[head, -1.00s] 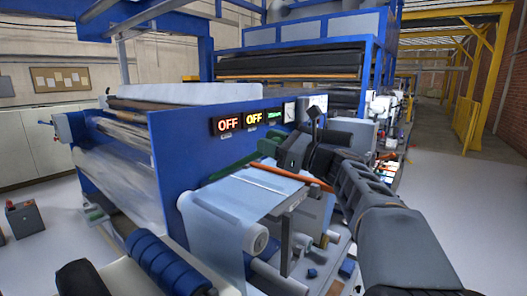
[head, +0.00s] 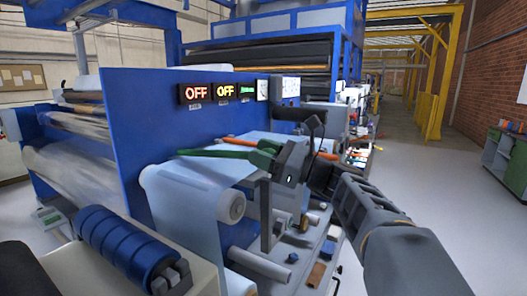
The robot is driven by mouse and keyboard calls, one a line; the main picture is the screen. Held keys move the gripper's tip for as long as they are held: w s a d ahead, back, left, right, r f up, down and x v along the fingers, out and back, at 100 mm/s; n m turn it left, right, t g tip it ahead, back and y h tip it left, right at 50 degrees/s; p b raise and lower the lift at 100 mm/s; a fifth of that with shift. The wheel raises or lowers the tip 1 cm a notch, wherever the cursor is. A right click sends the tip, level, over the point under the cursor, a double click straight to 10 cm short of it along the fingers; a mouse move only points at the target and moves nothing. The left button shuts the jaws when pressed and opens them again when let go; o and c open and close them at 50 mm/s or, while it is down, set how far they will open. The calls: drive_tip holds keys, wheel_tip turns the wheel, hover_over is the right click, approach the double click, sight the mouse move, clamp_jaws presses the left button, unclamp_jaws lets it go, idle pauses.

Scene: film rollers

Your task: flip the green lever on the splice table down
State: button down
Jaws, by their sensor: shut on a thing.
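The green lever (head: 222,154) shows in the head view in front of the blue machine panel, above the splice table (head: 195,178). Its bar lies almost level in the picture, running from the left to my gripper. My gripper (head: 266,156) is shut on the lever's right end. The dark gripper body and wrist hide part of what lies behind. An orange lever (head: 325,155) shows just to the right, partly hidden by my gripper.
Lit OFF signs (head: 196,92) sit on the blue panel (head: 150,125). A white roller (head: 231,206) and a blue roller (head: 122,247) stand in front. Loose parts lie on a low shelf (head: 300,255) below my arm. The floor at right is open.

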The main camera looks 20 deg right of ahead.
idle(0.3)
drive_tip(key=c, duration=0.7)
unclamp_jaws()
drive_tip(key=shift+s, duration=0.1)
drive_tip(key=shift+d, duration=0.15)
drive_tip(key=b+v, duration=0.1)
drive_tip(key=v, duration=1.2)
drive_tip(key=shift+s+d+f, duration=0.1)
drive_tip(key=shift+s+d, duration=0.15)
drive_tip(key=shift+s, duration=0.05)
